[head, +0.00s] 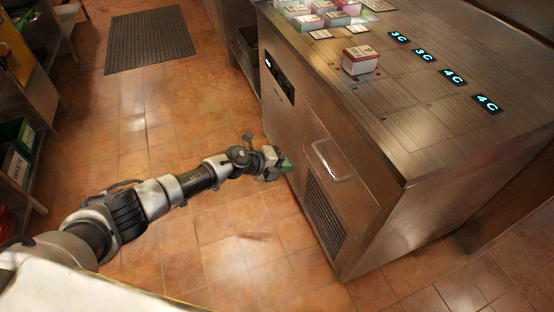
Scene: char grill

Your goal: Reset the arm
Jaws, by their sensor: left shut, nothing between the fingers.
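My left arm reaches in from the lower left across the tiled floor. My left gripper (284,164) is at its end, beside the near side of the steel counter unit (400,150), a little left of the door handle (328,160). The gripper is shut and holds nothing that I can see. It is small in view, and I cannot tell whether it touches the counter side. My right gripper is not in view.
A red-and-white box (360,60) stands on the counter, with several more boxes behind it and lit displays (453,77) at right. Shelving with bins (22,140) lines the left edge. A dark mat (149,40) lies on the floor, which is otherwise mostly clear.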

